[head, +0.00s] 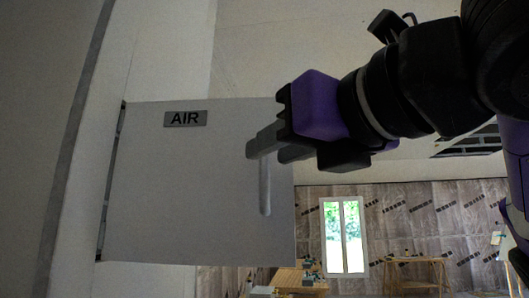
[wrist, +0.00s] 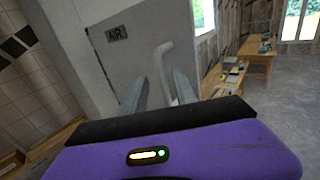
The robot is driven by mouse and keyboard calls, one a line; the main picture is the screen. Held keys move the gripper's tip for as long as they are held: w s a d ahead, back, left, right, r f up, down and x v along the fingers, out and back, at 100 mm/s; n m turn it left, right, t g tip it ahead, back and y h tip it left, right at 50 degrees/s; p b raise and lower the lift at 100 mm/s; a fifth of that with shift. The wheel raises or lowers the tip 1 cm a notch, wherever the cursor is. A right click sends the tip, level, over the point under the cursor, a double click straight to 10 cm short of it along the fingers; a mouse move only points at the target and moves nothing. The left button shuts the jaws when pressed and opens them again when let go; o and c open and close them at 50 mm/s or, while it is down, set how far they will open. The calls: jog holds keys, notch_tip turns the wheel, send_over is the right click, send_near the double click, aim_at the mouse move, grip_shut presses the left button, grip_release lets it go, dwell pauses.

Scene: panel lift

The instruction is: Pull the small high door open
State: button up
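The small high door (head: 180,190) is a flat grey panel with an AIR label (head: 186,118) near its top left. Its right part overlaps the room behind, so it appears swung out from the wall; how far I cannot tell. A pale upright bar handle (head: 265,188) is near its right edge. My gripper (head: 278,148) is at the handle's upper part. In the wrist view the handle (wrist: 164,62) runs down between the two grey fingers (wrist: 158,92), which are spread apart. The handle looks nearer the right finger; contact is not clear. The door also shows in the wrist view (wrist: 125,65).
A dark gap (head: 108,185) runs along the door's left edge beside the pale wall (head: 165,50). Wooden tables (wrist: 254,60) and a window (head: 343,235) are farther back. In the wrist view, open floor (wrist: 285,85) lies to the right.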

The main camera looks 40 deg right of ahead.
jog(key=shift+s+a, duration=0.15)
jog(key=shift+s, duration=0.95)
jog(key=shift+s+a, duration=0.1)
jog(key=shift+s, duration=0.95)
